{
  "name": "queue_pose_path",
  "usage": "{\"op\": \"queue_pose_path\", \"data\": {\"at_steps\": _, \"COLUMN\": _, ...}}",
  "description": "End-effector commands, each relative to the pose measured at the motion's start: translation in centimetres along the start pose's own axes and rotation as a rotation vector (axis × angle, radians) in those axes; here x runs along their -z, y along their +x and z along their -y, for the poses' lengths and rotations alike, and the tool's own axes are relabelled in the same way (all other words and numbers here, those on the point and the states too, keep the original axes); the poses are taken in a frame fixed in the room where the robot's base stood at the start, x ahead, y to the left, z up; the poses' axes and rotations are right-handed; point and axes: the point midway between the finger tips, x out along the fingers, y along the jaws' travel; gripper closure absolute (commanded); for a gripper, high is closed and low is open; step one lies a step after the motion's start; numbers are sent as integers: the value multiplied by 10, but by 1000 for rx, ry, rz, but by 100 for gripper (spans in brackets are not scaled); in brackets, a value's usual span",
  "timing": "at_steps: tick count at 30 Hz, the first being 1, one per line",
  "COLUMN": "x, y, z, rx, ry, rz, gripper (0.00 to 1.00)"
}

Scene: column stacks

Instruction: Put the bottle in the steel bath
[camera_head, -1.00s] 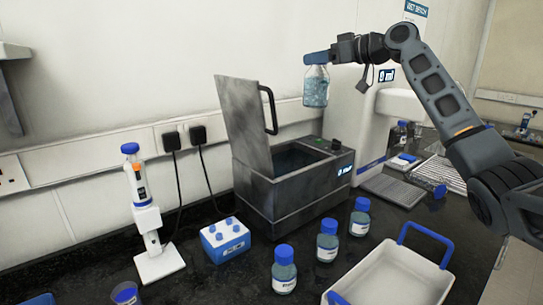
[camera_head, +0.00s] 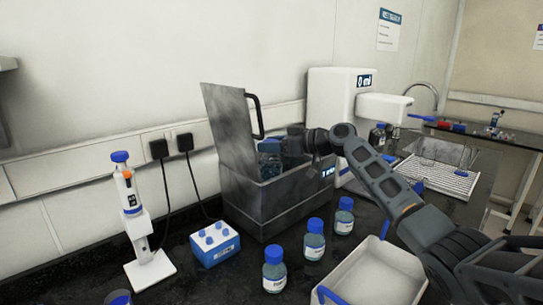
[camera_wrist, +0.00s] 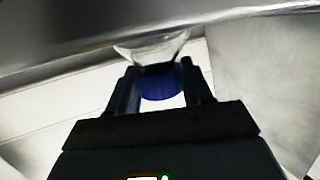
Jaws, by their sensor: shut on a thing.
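The steel bath (camera_head: 282,205) stands at the back of the bench with its lid (camera_head: 228,130) raised. The bottle (camera_head: 270,167), clear with a blue cap, is upright at the bath's opening, its lower part hidden behind the front wall. My gripper (camera_head: 277,143) is shut on the bottle's cap from the right side. In the wrist view my gripper (camera_wrist: 160,88) has its two fingers on either side of the blue cap, with the clear bottle shoulder beyond. Whether the bottle touches the bath floor cannot be seen.
Several blue-capped bottles (camera_head: 314,240) stand in front of the bath. A white tray (camera_head: 372,280) with blue handles is at the front right. A blue block (camera_head: 215,245) and a pipette stand (camera_head: 150,270) are left. A white dispenser (camera_head: 335,100) stands behind right.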

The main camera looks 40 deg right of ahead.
Motion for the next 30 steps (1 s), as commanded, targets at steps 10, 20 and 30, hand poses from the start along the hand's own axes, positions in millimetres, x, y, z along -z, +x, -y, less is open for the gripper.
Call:
{"op": "queue_pose_path", "data": {"at_steps": 10, "x": -33, "y": 6, "z": -1, "rx": -2, "ry": 0, "rz": -1, "gripper": 100}}
{"op": "queue_pose_path", "data": {"at_steps": 20, "x": -36, "y": 7, "z": 0, "rx": -1, "ry": -1, "rz": -1, "gripper": 100}}
{"op": "queue_pose_path", "data": {"at_steps": 30, "x": -38, "y": 8, "z": 0, "rx": 0, "ry": 0, "rz": 1, "gripper": 35}}
